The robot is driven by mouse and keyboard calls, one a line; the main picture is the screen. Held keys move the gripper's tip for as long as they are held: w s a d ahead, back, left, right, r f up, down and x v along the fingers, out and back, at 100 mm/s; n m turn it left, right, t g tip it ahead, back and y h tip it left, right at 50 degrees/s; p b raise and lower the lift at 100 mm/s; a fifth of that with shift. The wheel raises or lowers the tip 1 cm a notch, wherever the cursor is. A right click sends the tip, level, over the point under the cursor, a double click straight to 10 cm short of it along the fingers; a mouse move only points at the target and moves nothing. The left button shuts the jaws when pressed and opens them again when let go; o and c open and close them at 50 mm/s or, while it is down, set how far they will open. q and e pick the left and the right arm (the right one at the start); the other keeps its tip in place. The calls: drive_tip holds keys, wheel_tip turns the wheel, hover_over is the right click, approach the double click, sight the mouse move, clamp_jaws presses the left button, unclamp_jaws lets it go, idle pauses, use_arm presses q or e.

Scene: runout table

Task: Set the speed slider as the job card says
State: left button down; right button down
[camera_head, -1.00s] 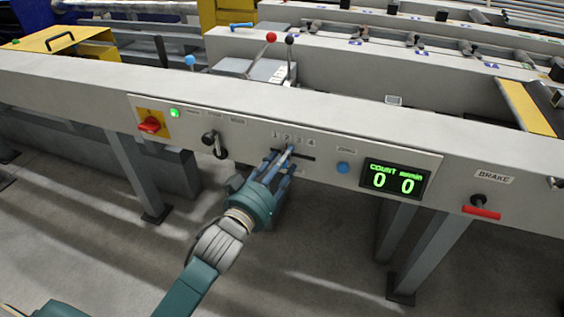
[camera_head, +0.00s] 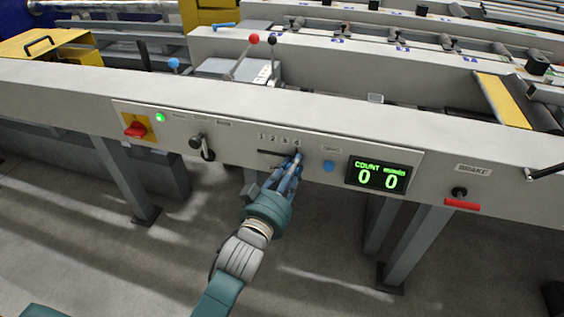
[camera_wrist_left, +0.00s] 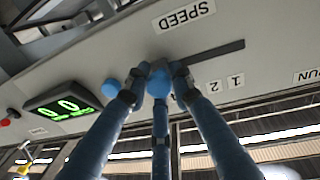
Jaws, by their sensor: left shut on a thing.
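The speed slider's slot (camera_head: 268,152) runs along the front panel (camera_head: 235,152) under the numbers 1 to 4. My left gripper (camera_head: 296,158) is at the right end of the slot, below the 4. In the left wrist view, its fingers (camera_wrist_left: 158,80) are shut around the blue slider knob (camera_wrist_left: 158,86), beside the upside-down SPEED label (camera_wrist_left: 184,15). The empty slot (camera_wrist_left: 215,54) stretches right there, past the 2 and 1. The fingers hide the knob in the head view. I see no readable job card. My right gripper is out of view.
A blue button (camera_head: 328,166) and a green display (camera_head: 378,175) reading 0 and 0 sit right of the slider. A black-knobbed lever (camera_head: 198,143), a red switch (camera_head: 136,129) and a lit green lamp (camera_head: 160,117) are left. A red-handled brake (camera_head: 461,204) is far right.

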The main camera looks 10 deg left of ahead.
use_arm(q)
drive_tip(key=shift+d, duration=0.25)
drive_tip(key=c, duration=1.6)
unclamp_jaws()
drive_tip(key=shift+o, duration=0.3)
drive_tip(key=shift+d, duration=0.15)
drive_tip(key=shift+s+a, duration=0.2)
drive_tip(key=shift+s, duration=0.2)
drive_tip(key=s+a, duration=0.1)
drive_tip(key=s, duration=1)
drive_tip(key=shift+a, duration=0.35)
